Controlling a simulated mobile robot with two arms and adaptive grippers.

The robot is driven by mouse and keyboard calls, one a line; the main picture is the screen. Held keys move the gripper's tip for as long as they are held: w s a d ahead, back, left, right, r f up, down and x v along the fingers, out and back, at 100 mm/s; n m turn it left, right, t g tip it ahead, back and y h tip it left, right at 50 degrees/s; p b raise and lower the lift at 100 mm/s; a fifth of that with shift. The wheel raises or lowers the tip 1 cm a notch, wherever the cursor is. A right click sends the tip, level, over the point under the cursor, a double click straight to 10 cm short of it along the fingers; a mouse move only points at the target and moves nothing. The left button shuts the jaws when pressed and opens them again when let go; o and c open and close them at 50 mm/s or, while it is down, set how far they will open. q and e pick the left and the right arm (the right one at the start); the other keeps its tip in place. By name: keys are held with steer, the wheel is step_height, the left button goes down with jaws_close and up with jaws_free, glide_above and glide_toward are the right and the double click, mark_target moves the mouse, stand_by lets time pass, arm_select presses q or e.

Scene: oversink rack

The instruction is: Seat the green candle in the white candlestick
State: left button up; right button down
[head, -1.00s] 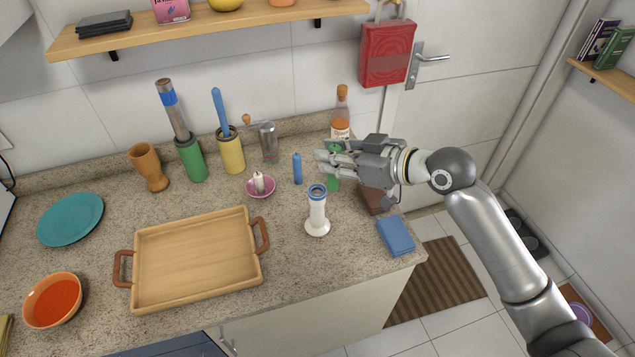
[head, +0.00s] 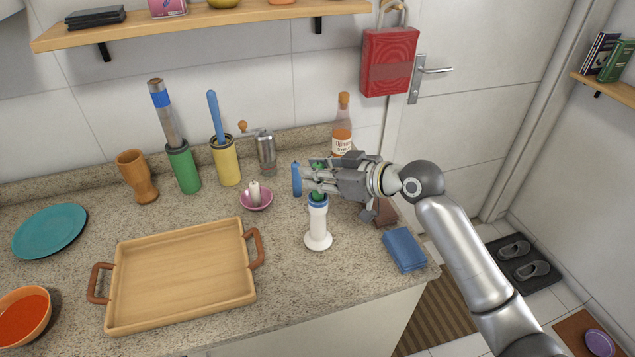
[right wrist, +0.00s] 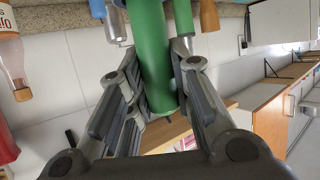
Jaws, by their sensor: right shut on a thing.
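The white candlestick (head: 317,225) with a blue rim stands upright on the counter, right of the wooden tray. My right gripper (head: 314,180) is shut on the green candle (head: 319,196), just above the candlestick. The candle's lower end meets the blue rim in the picture; I cannot tell whether it is inside the mouth. The fingers hide the candle's middle. In the right wrist view the green candle (right wrist: 152,55) is between the fingers of my right gripper (right wrist: 155,100). My left gripper is out of view.
A blue candle (head: 296,179) stands just left of the fingers. A pink dish (head: 257,204) with a white candle, a bottle (head: 342,135), a blue cloth-like block (head: 403,250) and the wooden tray (head: 182,275) are around. The counter in front of the candlestick is clear.

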steer(key=c, duration=1.3)
jaws_free()
steer(key=shift+s+d+r, duration=0.2)
steer(key=shift+s+d, duration=0.1)
steer(key=shift+d, duration=0.2)
steer(key=shift+b+v, duration=1.25)
steer(key=shift+v, duration=4.2)
steer(key=shift+a, duration=0.1)
